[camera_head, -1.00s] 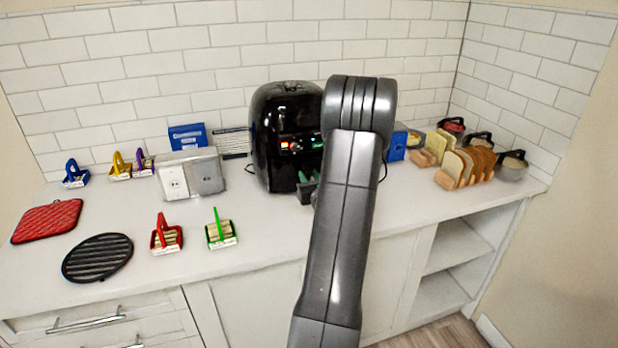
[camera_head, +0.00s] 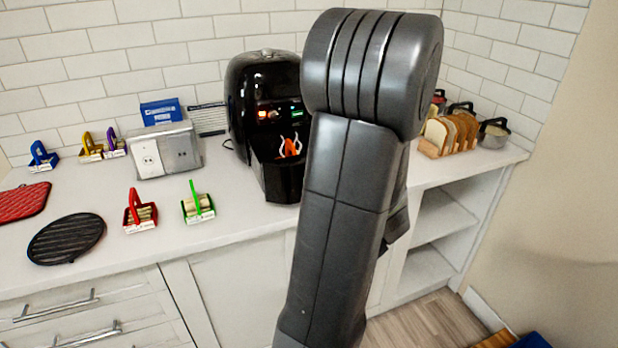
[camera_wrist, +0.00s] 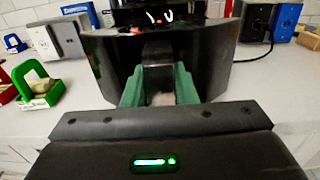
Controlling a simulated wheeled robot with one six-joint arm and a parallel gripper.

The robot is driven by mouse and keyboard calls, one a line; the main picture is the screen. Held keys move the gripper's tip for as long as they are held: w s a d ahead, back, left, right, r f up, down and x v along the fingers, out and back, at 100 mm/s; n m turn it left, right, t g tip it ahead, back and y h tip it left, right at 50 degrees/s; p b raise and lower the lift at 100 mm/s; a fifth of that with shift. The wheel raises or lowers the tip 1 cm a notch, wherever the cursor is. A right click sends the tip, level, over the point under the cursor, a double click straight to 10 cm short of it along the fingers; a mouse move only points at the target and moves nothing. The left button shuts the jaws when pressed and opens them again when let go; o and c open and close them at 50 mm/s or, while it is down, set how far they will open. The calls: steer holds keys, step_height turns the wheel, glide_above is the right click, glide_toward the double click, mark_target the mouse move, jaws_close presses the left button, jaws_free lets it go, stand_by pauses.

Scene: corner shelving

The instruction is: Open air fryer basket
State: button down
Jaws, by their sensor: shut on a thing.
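The black air fryer (camera_head: 262,100) stands on the counter against the tiled wall, with lit red and green displays on its front. Its basket (camera_head: 280,178) is pulled out toward me, and orange and white pieces (camera_head: 290,147) show inside it. My arm covers the right side of the fryer and hides my gripper in the head view. In the wrist view, my gripper (camera_wrist: 160,92) has its green fingers closed on the grey handle (camera_wrist: 158,74) at the front of the basket (camera_wrist: 215,65).
A green-handled box (camera_head: 197,204) and a red-handled box (camera_head: 139,212) stand left of the basket. A grey outlet box (camera_head: 165,150) is behind them. A bread rack (camera_head: 450,132) stands on the right. The counter's front edge is close below the basket.

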steer(key=shift+v, duration=1)
steer(key=c, duration=1.2)
jaws_free()
steer(key=shift+o, duration=0.2)
steer(key=b+v, duration=0.1)
steer(key=v, duration=1.2)
steer(key=shift+s, duration=0.35)
steer(key=shift+w+d+r, duration=0.1)
steer(key=x, duration=1.3)
steer(key=shift+w+p, duration=0.2)
steer(key=shift+p, duration=0.25)
steer(key=shift+s, duration=0.1)
